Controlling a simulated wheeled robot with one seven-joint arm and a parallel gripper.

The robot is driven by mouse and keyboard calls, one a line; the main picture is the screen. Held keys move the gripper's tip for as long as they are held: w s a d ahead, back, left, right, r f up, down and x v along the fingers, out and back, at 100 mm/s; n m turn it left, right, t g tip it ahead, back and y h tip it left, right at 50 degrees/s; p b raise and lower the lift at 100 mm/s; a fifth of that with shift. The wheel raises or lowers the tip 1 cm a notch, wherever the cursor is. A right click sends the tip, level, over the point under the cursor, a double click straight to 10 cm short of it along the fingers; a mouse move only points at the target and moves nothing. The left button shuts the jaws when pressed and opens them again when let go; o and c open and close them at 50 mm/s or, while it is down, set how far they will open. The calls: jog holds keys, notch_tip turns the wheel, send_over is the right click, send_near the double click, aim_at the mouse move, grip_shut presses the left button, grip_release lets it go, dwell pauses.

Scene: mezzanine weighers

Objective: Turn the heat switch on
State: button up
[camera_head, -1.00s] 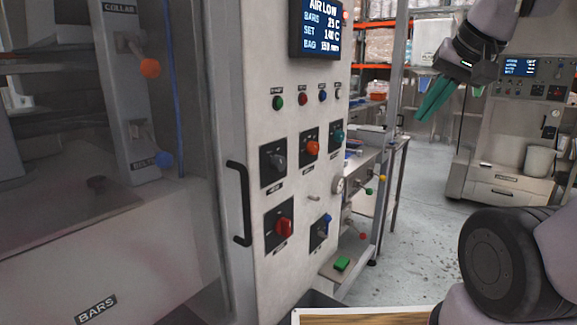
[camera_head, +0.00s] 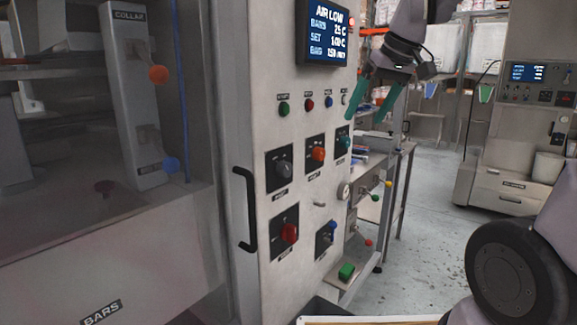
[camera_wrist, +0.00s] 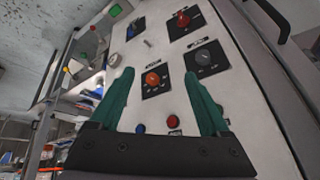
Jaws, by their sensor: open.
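The white control panel (camera_head: 262,115) carries several rotary switches on black plates: a grey knob (camera_head: 284,168), an orange knob (camera_head: 318,154), a teal knob (camera_head: 344,142), a red knob (camera_head: 289,233) and a blue knob (camera_head: 331,229). Their labels are too small to read, so I cannot tell which is the heat switch. My gripper (camera_head: 366,114) is open and empty, near the panel's upper right edge, with teal fingers pointing down. In the wrist view the orange knob (camera_wrist: 152,78) shows between the fingers and the grey knob (camera_wrist: 204,58) beside the right finger. The teal knob is hidden there.
A display (camera_head: 325,33) sits above a row of small push buttons (camera_head: 308,104). A black door handle (camera_head: 245,208) juts out left of the switches. A gauge (camera_head: 343,191) and a workbench (camera_head: 385,165) stand to the right. Floor is clear farther right.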

aim_at(288, 164)
jog(key=w+a+f+n+g, duration=0.1)
jog(key=w+a+f+n, duration=0.15)
jog(key=a, duration=0.45)
jog(key=w+a+f+n+g, duration=0.1)
jog(key=w+a+f+n, duration=0.1)
jog(key=a+n, duration=0.3)
jog(key=shift+m+y, duration=0.35)
jog(key=shift+y, duration=0.05)
jog(key=x, duration=0.7)
jog(key=a+x, duration=0.1)
jog(key=x, duration=0.3)
jog(key=shift+s+a, duration=0.1)
jog(key=shift+a, duration=0.05)
grip_shut()
